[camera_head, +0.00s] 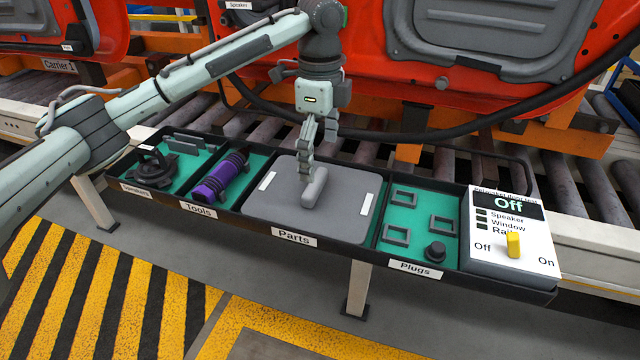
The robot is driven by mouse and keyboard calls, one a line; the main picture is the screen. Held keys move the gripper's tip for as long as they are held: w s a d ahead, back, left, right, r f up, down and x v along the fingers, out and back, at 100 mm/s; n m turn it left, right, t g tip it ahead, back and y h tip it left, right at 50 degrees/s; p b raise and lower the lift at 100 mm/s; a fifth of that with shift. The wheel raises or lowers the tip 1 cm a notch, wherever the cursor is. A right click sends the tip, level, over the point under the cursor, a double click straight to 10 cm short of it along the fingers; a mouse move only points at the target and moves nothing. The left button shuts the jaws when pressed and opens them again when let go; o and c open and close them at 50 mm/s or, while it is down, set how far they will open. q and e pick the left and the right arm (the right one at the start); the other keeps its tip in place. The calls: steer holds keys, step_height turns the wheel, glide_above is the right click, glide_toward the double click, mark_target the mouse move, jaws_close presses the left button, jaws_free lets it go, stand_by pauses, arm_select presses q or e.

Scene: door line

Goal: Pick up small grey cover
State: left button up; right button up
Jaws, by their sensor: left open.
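The small grey cover (345,215), a flat rounded panel with a raised bar handle (315,188) and two white strips, lies in the Parts compartment of the black tray. My left gripper (308,172) points down over the cover, with its fingers at the far end of the handle. It is open. In this view the fingers overlap the handle, and I cannot tell whether they touch it. My right gripper is not in view.
The Tools compartment holds a purple tool (220,178). The Plugs compartment holds several grey frames (441,227) and a black knob (434,251). A switch panel (510,235) reading Off stands at right. Behind are rollers (375,150) and red doors (470,80).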

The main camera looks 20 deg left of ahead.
mark_target(319, 182)
arm_select(q)
step_height(319, 182, down, 6)
steer(key=shift+s+a+f, duration=0.1)
steer(key=shift+f, duration=0.15)
steer(key=shift+c, duration=0.2)
steer(key=c, duration=1.2)
